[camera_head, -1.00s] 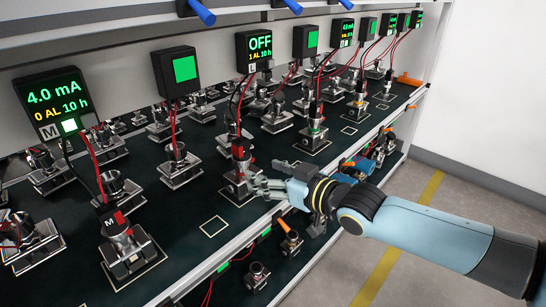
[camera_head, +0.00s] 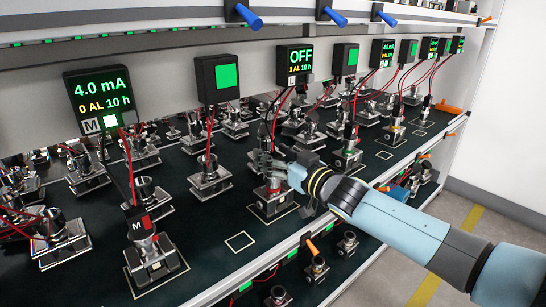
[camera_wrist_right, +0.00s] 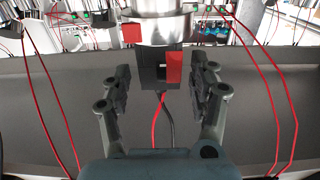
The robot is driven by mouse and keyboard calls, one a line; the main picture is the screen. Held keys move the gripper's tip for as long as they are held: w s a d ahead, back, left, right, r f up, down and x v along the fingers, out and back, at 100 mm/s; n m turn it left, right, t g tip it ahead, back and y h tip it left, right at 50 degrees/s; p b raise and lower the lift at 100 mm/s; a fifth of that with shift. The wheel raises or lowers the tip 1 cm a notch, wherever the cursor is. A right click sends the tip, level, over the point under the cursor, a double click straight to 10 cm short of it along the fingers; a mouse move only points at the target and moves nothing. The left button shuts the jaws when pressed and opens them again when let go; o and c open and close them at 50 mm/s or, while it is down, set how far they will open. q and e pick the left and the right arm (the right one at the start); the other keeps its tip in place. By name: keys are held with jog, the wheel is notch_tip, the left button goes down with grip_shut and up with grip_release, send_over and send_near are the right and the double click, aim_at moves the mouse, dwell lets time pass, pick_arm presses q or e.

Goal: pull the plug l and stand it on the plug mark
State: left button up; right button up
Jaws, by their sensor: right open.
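Plug l (camera_wrist_right: 174,72), a black block with a red patch and red and black wires, is on a silver transmitter (camera_wrist_right: 150,22) in the right wrist view. In the head view this transmitter (camera_head: 272,203) stands below the OFF display labelled L (camera_head: 294,66). My right gripper (camera_head: 270,163) is at the height of the plug and hides most of it there. In the wrist view its open fingers (camera_wrist_right: 162,88) stand on either side of the plug, with gaps visible. A pale outlined square (camera_head: 240,242) lies on the dark shelf in front, empty; I cannot tell if it is the plug mark.
Other transmitters, such as one under the M display (camera_head: 152,262), stand close by with hanging wires. A metal rail (camera_head: 268,263) edges the shelf. A lower shelf holds several more fittings (camera_head: 316,268). Other empty outlined squares (camera_head: 385,155) lie to the right.

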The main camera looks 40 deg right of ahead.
jog(key=shift+w, duration=0.3)
grip_shut()
dwell(0.6)
